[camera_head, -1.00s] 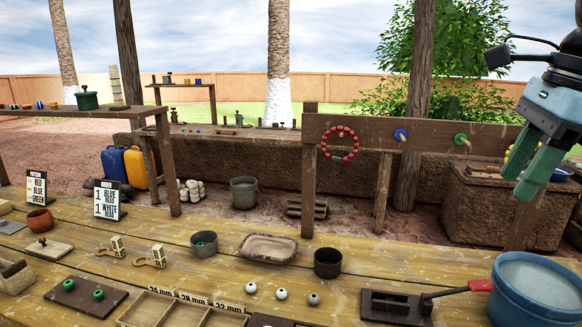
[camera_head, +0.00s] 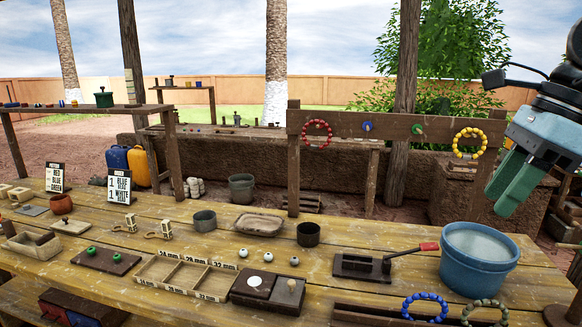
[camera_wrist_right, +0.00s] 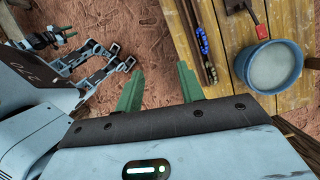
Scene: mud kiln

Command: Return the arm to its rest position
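My right gripper (camera_head: 500,197) hangs in the air at the right of the head view, fingers pointing down and left. It appears above and to the right of the blue bucket (camera_head: 479,262) and touches nothing. In the wrist view its two green fingers (camera_wrist_right: 158,98) stand apart with nothing between them. My left arm does not show in the head view. Dark and pale parts at the upper left of the wrist view, with a small green bit (camera_wrist_right: 70,33), may belong to my left gripper; they are too small to tell its state.
The wooden worktable (camera_head: 200,238) carries a divided tray (camera_head: 187,277), pots, beads and a red-handled tool (camera_head: 385,262). A rail (camera_head: 345,125) behind holds a red bead ring (camera_head: 317,133) and a yellow one (camera_head: 469,143). Blue (camera_head: 425,307) and grey-green bead strings lie at the front.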

